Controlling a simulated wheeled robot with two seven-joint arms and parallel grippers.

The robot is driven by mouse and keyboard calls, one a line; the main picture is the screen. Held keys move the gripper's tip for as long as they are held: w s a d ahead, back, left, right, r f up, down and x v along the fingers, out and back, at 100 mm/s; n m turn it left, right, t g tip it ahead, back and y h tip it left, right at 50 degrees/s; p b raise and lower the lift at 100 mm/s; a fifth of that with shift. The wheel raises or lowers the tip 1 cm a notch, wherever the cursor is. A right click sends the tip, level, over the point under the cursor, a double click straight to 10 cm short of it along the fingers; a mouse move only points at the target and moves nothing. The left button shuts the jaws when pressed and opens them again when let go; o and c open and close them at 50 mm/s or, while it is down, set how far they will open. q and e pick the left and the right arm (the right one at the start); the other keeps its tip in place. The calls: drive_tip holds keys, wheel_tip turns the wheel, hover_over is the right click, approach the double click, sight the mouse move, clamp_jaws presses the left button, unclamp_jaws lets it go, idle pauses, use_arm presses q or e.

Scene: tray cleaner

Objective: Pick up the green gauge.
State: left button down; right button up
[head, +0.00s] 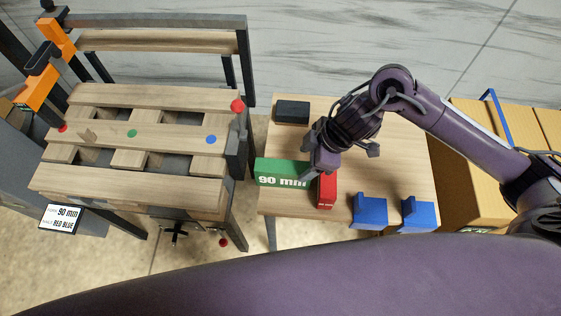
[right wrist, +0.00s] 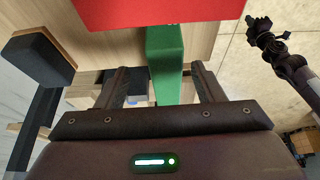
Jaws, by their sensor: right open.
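The green gauge (head: 270,166) is a long block marked "90 mm", lying on the small wooden table. My right gripper (head: 315,163) is low over the gauge's right end. In the right wrist view the green gauge (right wrist: 165,62) shows between the two open fingers of my right gripper (right wrist: 162,85), with a gap at each side. I cannot tell how deep the fingers reach beside it. A red block (head: 327,192) stands at the gauge's right end and shows large at the top of the wrist view (right wrist: 140,12).
On the table (head: 405,170) are a black block (head: 292,111) at the back and two blue holders (head: 370,211) at the front right. A slatted wooden pallet (head: 120,98) stands left. A sign (head: 59,219) reads "90 mm" and "RED BLUE". Cardboard boxes (head: 478,190) stand right.

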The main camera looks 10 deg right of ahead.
sight(297, 173)
drive_tip(key=shift+s+d+f, duration=0.2)
drive_tip(key=shift+s+d, duration=0.05)
drive_tip(key=shift+s+x, duration=0.15)
drive_tip(key=shift+x, duration=0.45)
drive_tip(key=shift+s+x, duration=0.15)
drive_tip(key=shift+x, duration=0.5)
drive_tip(key=x, duration=0.3)
drive_tip(key=shift+w+f+p, duration=0.15)
drive_tip(key=shift+f+p, duration=0.15)
drive_tip(key=shift+f, duration=0.1)
drive_tip(key=shift+a+f, duration=0.2)
drive_tip(key=shift+f, duration=0.2)
drive_tip(key=c, duration=1.2)
use_arm(q)
drive_tip(key=shift+s+r, duration=0.25)
drive_tip(key=shift+s, duration=0.5)
use_arm(e)
drive_tip(key=shift+w, duration=0.1)
drive_tip(key=shift+c, duration=0.6)
drive_tip(key=shift+r, duration=0.2)
